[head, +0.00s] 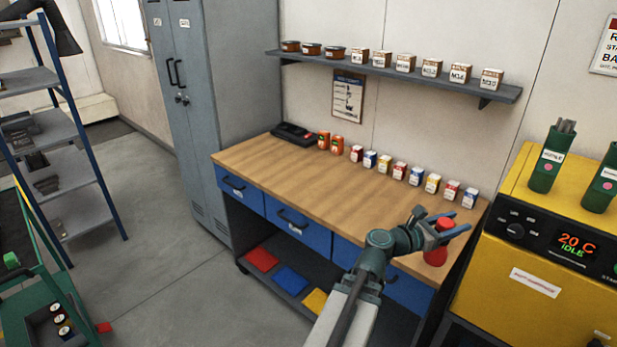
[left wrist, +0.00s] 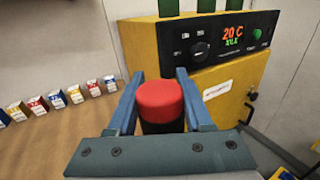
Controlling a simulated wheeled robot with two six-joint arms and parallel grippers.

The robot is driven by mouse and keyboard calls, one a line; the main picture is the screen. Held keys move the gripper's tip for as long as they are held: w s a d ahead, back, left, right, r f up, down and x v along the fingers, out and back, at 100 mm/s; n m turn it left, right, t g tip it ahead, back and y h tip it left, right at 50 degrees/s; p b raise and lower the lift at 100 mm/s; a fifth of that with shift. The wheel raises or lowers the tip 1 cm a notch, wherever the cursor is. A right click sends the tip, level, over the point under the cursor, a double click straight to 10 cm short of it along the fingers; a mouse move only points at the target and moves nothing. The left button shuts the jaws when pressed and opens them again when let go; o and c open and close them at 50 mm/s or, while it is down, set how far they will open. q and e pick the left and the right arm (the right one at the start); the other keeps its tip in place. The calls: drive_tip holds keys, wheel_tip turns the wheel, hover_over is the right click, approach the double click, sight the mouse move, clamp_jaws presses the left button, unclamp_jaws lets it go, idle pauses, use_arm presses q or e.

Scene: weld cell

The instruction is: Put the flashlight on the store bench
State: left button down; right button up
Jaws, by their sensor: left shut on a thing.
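My left gripper (head: 452,224) is shut on a red thing with a dark body, which looks like the flashlight (head: 436,250). In the left wrist view the flashlight (left wrist: 160,98) shows its round red end between the two blue fingers of the gripper (left wrist: 160,80). I hold it over or beside the right end of the wooden-topped bench (head: 300,185) with blue drawers. Whether it touches the bench top I cannot tell. My right gripper is not in view.
Small labelled boxes (head: 400,170), two orange cans (head: 330,142) and a black tray (head: 294,134) line the back of the bench. Its middle and front are clear. A yellow oven (head: 520,260) stands close on the right. A shelf (head: 400,72) hangs above.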

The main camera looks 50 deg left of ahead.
use_arm(q)
drive_tip(key=s+a+f+n+g+y+b, duration=0.2)
drive_tip(key=a+f+n+y+b, duration=0.5)
drive_tip(key=a+y, duration=0.5)
drive_tip(key=n+y, duration=0.2)
drive_tip(key=shift+a+f+n+g+y+b, duration=0.15)
drive_tip(key=shift+f+n+g+y+b, duration=0.15)
drive_tip(key=shift+f+n+y, duration=0.1)
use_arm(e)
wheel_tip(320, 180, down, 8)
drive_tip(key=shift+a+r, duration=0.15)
use_arm(q)
drive_tip(key=shift+w, duration=0.15)
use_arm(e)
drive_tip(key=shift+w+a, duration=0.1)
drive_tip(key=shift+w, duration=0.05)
